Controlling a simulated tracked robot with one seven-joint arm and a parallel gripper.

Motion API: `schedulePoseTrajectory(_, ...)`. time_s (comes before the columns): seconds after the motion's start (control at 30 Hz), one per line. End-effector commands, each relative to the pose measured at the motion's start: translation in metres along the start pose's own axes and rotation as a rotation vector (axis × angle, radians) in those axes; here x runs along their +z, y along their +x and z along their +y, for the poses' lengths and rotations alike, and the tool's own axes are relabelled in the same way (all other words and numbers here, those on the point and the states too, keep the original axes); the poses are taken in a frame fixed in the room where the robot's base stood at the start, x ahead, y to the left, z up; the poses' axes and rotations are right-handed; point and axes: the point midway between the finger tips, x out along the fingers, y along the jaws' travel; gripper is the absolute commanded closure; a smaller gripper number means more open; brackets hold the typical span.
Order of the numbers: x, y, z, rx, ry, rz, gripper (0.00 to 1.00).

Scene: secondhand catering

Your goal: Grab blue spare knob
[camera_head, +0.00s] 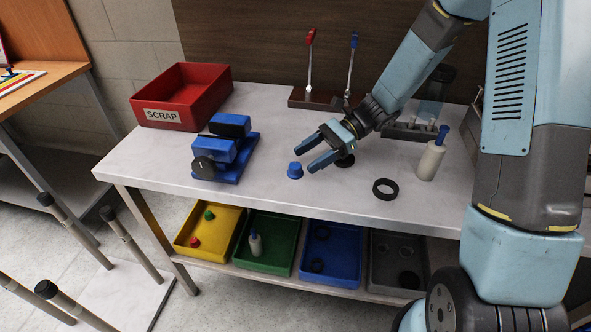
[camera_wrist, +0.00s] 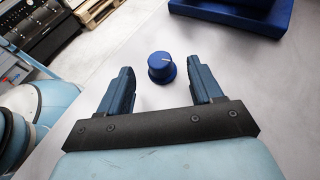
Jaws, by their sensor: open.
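The blue knob (camera_head: 295,170) sits on the light tabletop, right of the blue block assembly. In the wrist view the blue knob (camera_wrist: 161,67) stands upright with a pale pointer line on its top. It lies just beyond and between my two fingers, nearer the right one. My gripper (camera_head: 308,156) is open and empty, with blue fingers pointing toward the knob from the right. In the wrist view my gripper (camera_wrist: 160,88) shows both fingers spread apart. I cannot tell its exact height above the table.
The blue block assembly (camera_head: 225,150) with a black knob stands left. A red SCRAP bin (camera_head: 186,97) is at the back left. A black ring (camera_head: 385,189) and a white bottle (camera_head: 431,160) stand right. Two levers on a base (camera_head: 325,98) are behind. Coloured trays sit below.

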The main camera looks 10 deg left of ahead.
Motion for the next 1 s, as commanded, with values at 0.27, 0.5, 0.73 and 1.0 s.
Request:
schedulePoseTrajectory(0.27,0.0,0.037,0.001,0.004,0.0,-0.001,0.35)
schedulePoseTrajectory(0.5,0.0,0.05,0.0,0.001,0.0,0.0,0.35)
schedulePoseTrajectory(0.73,0.0,0.05,0.0,0.001,0.0,0.0,0.46)
schedulePoseTrajectory(1.0,0.0,0.05,0.0,0.001,0.0,0.0,0.72)
